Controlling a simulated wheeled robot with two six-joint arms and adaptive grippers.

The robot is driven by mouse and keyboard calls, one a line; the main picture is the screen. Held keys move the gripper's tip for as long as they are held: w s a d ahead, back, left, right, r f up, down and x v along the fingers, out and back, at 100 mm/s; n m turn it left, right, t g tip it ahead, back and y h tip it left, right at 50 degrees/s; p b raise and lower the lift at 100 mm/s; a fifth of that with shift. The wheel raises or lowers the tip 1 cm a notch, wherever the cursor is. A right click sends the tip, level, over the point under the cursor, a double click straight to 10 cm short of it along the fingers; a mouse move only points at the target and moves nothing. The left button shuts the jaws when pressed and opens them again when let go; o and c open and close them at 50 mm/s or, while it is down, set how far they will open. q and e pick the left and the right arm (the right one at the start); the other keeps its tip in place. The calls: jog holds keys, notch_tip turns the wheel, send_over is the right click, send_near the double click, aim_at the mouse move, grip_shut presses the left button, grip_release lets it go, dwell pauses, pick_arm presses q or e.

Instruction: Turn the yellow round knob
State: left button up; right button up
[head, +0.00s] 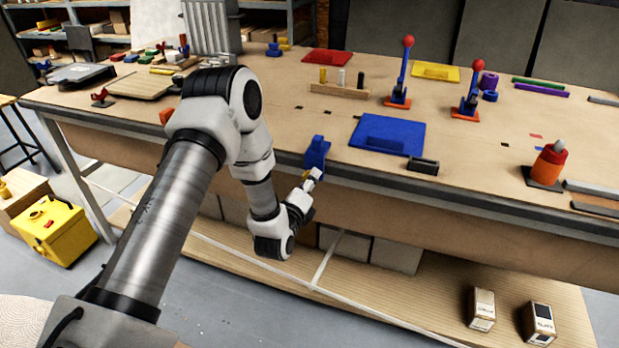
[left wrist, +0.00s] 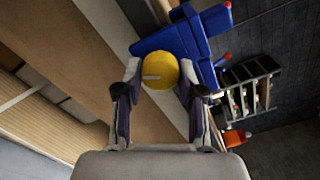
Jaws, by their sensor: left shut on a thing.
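The yellow round knob (left wrist: 159,69) sits on the face of a blue mount (left wrist: 172,36) in the left wrist view. A pale bar-shaped mark lies across the knob. In the head view the blue mount (head: 317,153) stands at the front edge of the workbench, and only a sliver of the yellow knob (head: 306,175) shows beside my gripper. My left gripper (left wrist: 160,80) has one finger on each side of the knob and is shut on it. In the head view the left gripper (head: 312,182) reaches the bench edge from below. My right gripper is not in view.
An orange-red cone (head: 549,163) stands at the right. A yellow box (head: 55,232) stands on the floor at left.

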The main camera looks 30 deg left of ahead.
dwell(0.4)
pick_arm(q)
jog(key=o, duration=1.1)
jog(key=v, duration=1.2)
jog(key=shift+a+f, duration=0.1)
